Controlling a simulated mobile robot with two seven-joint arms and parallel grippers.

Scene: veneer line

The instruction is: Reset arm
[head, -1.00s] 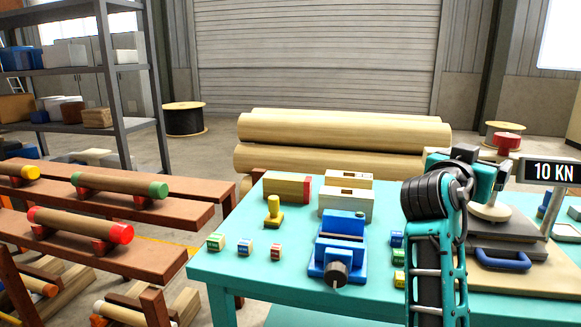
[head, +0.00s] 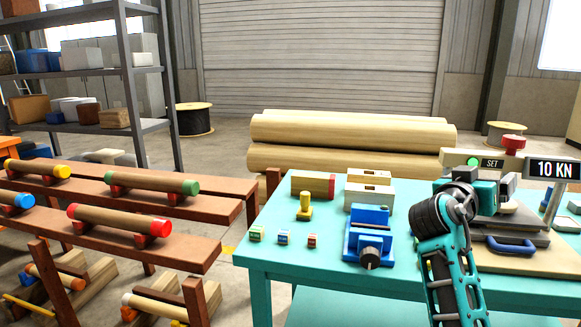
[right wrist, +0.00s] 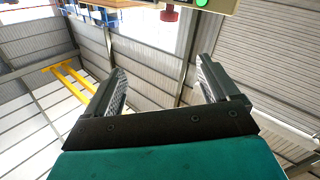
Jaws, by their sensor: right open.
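My right arm reaches up over the right part of the teal table in the head view, folded at its black joint. My right gripper (head: 488,182) shows behind that joint, in front of the press-like station with the 10 KN sign (head: 554,170). In the right wrist view, its two fingers (right wrist: 160,85) stand wide apart with nothing between them, against the wall and roof. My left gripper is not in view.
The teal table (head: 285,262) holds a blue vise (head: 368,240), a yellow stamp-like piece (head: 304,208), small blocks and a red-ended wood block (head: 312,186). A SET box (head: 487,162) with a green light stands behind my gripper. Brown racks (head: 190,245) with rollers stand left.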

